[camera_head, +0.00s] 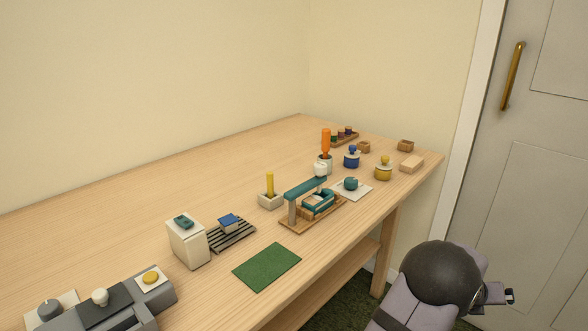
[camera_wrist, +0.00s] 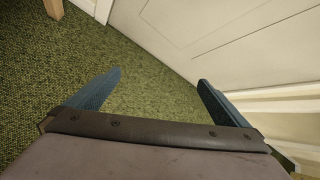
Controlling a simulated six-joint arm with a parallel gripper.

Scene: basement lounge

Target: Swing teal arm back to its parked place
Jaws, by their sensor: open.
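The teal arm (camera_head: 305,188) is a flat bar on a grey upright post, standing on a wooden base (camera_head: 290,224) near the middle of the table. It reaches to the back right, above a teal and wooden box-like piece (camera_head: 319,203) on the same base. A white knob (camera_head: 320,169) shows at or just behind its far end; I cannot tell if they touch. My gripper (camera_wrist: 158,84) is open and empty over the green carpet in the wrist view. In the head view my gripper (camera_head: 509,297) is at the lower right, off the table and well apart from the teal arm.
A yellow stick in a pale holder (camera_head: 270,200) stands left of the base. A teal cup (camera_head: 351,184) on a white mat and an orange bottle (camera_head: 326,143) are close to its right and back. A green mat (camera_head: 267,267) lies in front. The door (camera_head: 540,150) is at right.

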